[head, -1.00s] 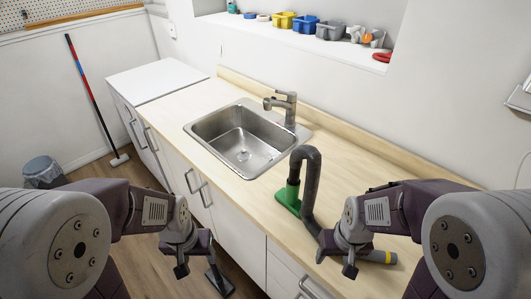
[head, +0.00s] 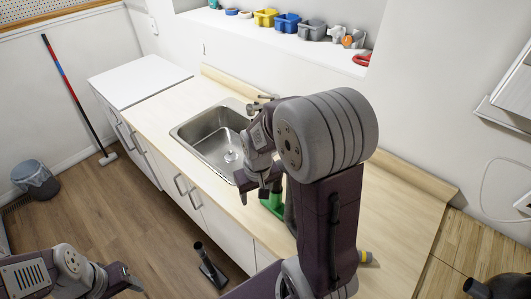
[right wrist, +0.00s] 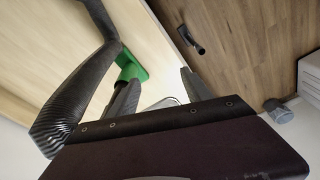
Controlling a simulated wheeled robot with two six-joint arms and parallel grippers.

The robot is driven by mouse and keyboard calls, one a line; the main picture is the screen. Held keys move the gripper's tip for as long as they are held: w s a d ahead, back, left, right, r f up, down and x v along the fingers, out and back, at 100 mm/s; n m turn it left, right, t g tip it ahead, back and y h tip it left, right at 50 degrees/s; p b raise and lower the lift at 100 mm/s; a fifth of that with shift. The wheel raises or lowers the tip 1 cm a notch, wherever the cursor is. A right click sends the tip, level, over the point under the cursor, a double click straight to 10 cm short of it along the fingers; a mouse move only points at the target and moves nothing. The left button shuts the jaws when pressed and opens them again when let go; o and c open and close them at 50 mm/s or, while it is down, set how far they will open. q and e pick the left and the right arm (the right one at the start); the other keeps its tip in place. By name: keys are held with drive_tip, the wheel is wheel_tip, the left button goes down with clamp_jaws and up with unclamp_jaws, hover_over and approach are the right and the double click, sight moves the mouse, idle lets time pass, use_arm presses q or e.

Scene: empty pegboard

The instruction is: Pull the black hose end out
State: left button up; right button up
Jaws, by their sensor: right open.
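The black ribbed hose (right wrist: 72,100) arches across the left of the right wrist view. In the head view my right arm hides most of it. A green holder (head: 273,203) stands on the counter beside the sink; it also shows in the right wrist view (right wrist: 131,68). My right gripper (head: 262,188) is open and empty above the counter near the holder. In the right wrist view its fingers (right wrist: 160,92) are apart, with the hose to their left. Whether a finger touches the hose I cannot tell. My left gripper (head: 131,281) is low at the lower left, away from the counter.
The wooden counter (head: 400,235) has a steel sink (head: 205,135) and tap. A shelf with several small bins (head: 265,18) is set in the wall. A black floor nozzle (head: 210,268), a grey bin (head: 35,180) and a broom (head: 75,95) are on the floor side.

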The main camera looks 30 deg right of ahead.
sight(277, 186)
drive_tip(key=w+d+m, duration=0.1)
drive_tip(key=d, duration=0.2)
drive_tip(key=w+d+r+m+g, duration=0.1)
drive_tip(key=w+d, duration=0.1)
drive_tip(key=d, duration=0.2)
drive_tip(key=w+d, duration=0.1)
drive_tip(key=d, duration=0.3)
drive_tip(key=shift+w+r+m+g, duration=0.25)
drive_tip(key=shift+w+m+g, duration=0.05)
drive_tip(key=shift+w+m, duration=0.1)
drive_tip(key=shift+s+f, duration=0.15)
wheel_tip(277, 186, down, 9)
drive_tip(key=shift+r+p, duration=0.15)
drive_tip(key=shift+p, duration=1.1)
drive_tip(key=shift+a, duration=0.1)
clamp_jaws()
use_arm(q)
wheel_tip(277, 186, up, 9)
drive_tip(key=p, duration=0.6)
use_arm(e)
drive_tip(key=shift+r, duration=3.55)
use_arm(q)
drive_tip(key=shift+r, duration=0.1)
